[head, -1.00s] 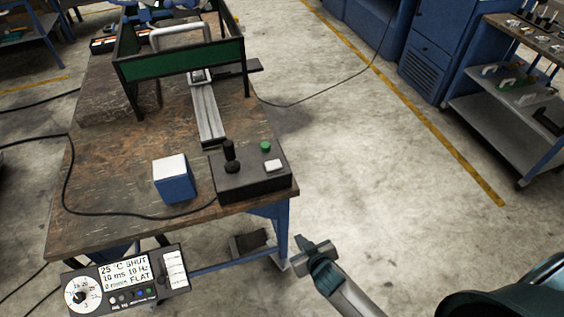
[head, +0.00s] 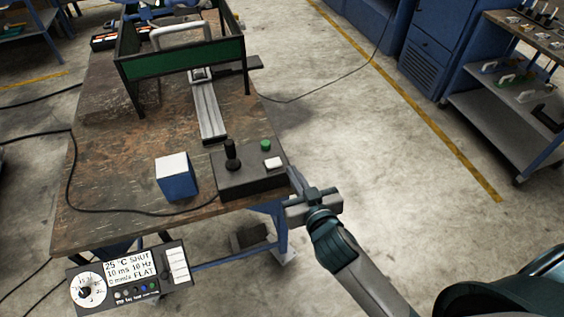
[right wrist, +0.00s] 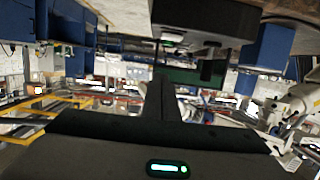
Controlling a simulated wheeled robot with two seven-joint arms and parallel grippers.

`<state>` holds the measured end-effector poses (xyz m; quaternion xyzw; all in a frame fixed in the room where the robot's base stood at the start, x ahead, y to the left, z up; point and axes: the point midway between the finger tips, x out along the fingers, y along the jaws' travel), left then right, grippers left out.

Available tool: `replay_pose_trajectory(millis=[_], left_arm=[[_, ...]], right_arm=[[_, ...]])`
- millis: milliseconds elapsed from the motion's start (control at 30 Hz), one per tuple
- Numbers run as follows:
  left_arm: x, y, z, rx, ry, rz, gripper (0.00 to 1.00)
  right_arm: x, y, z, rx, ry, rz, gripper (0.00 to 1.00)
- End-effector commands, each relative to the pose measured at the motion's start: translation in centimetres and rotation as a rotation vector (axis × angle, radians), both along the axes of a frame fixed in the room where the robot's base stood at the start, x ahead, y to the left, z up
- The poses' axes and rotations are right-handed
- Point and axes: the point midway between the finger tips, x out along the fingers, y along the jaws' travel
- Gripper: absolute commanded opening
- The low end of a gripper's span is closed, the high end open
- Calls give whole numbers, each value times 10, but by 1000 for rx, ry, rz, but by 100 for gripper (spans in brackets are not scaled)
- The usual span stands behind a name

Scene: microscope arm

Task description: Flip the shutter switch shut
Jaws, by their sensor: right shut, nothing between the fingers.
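A black control box (head: 232,185) on the front right of the worktable carries a black joystick (head: 232,155), a green button (head: 265,145) and a white rocker switch (head: 273,163). I cannot tell which switch is the shutter's. My right gripper (head: 295,178) is shut and empty, just right of the box, fingertips toward its right end. In the right wrist view the closed fingers (right wrist: 160,95) point up toward the dark box (right wrist: 205,18). My left gripper is out of view.
A blue cube (head: 176,180) with a white top stands left of the control box. Behind are a grey rail (head: 208,108) and a green-panelled frame (head: 180,63). A black cable (head: 130,212) lies on the table. Open floor (head: 400,190) is to the right.

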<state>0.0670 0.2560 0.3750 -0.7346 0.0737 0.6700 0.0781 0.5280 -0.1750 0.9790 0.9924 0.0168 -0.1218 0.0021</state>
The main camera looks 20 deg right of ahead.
Motion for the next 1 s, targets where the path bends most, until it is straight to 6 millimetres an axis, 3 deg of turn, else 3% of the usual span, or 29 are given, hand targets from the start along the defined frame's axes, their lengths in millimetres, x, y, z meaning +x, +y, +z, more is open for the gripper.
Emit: replay_pose_trajectory(millis=[367, 967, 1000], left_arm=[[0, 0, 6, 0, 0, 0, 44], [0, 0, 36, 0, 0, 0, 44], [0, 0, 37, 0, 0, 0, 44]], right_arm=[[12, 1, -2, -1, 1, 0, 0], [99, 3, -22, -2, 1, 0, 0], [98, 3, -32, -1, 6, -1, 0]])
